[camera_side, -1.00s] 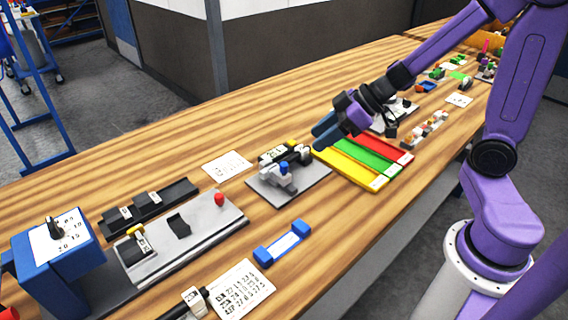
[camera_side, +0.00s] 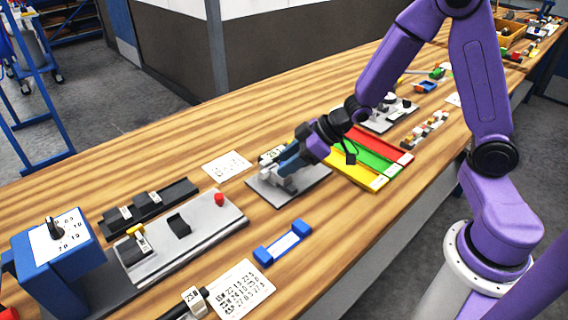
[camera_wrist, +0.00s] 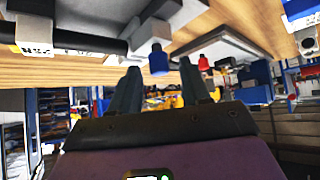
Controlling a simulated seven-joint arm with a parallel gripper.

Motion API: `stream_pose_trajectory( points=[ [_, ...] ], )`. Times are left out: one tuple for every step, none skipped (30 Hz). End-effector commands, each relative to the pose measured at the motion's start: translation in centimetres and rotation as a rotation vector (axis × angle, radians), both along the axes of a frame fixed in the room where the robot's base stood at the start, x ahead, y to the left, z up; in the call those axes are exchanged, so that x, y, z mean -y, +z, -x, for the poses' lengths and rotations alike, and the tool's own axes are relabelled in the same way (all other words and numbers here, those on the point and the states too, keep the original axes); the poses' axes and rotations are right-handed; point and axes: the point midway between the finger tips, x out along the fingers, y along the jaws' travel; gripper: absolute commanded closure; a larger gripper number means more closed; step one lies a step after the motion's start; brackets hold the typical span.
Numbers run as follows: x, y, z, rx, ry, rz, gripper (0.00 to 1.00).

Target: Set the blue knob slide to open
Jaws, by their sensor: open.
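The slide fixture is a grey plate (camera_side: 312,190) near the middle of the bench, with a pale slide block (camera_side: 283,182) on it. My gripper (camera_side: 287,163) is low over the plate, close to the block. In the wrist view my gripper (camera_wrist: 161,82) has its fingers spread, with the blue knob seen between and beyond their tips. I cannot tell whether they touch it. No open mark on the slide is readable.
Yellow, green and red trays (camera_side: 362,161) lie right of the plate. A blue-ended bar (camera_side: 282,243) and a printed card (camera_side: 240,289) lie in front. A long grey fixture with a red knob (camera_side: 219,199) is at left. A white card (camera_side: 227,165) lies behind on clear wood.

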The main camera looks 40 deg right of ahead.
Motion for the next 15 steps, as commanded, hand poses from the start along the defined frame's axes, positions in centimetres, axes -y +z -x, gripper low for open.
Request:
stream_pose_trajectory(
  points=[
    [-0.23, -0.41, -0.19, -0.002, 0.000, 0.000, 0.53],
    [-0.34, -0.57, -0.32, -0.002, 0.000, 0.000, 0.53],
    [-0.46, -0.72, -0.48, -0.001, -0.001, 0.000, 0.53],
    [-0.54, -0.85, -0.56, -0.001, -0.001, 0.000, 0.53],
    [-0.61, -0.97, -0.62, -0.001, -0.001, 0.000, 0.53],
    [-0.68, -1.07, -0.69, -0.001, -0.001, 0.000, 0.53],
    [-0.72, -1.12, -0.73, -0.001, -0.001, 0.000, 0.53],
    [-0.76, -1.16, -0.76, -0.001, -0.001, 0.001, 0.53],
    [-0.79, -1.20, -0.79, -0.001, -0.001, 0.001, 0.53],
    [-0.80, -1.21, -0.81, 0.000, -0.001, 0.000, 0.53],
    [-0.81, -1.22, -0.82, 0.000, -0.001, 0.000, 0.53],
    [-0.81, -1.22, -0.82, 0.000, -0.001, 0.000, 0.53],
    [-0.81, -1.22, -0.82, 0.000, -0.001, 0.000, 0.53],
    [-0.81, -1.21, -0.82, 0.000, -0.001, 0.000, 0.53],
    [-0.81, -1.21, -0.82, 0.000, -0.001, 0.000, 0.53]
  ],
)
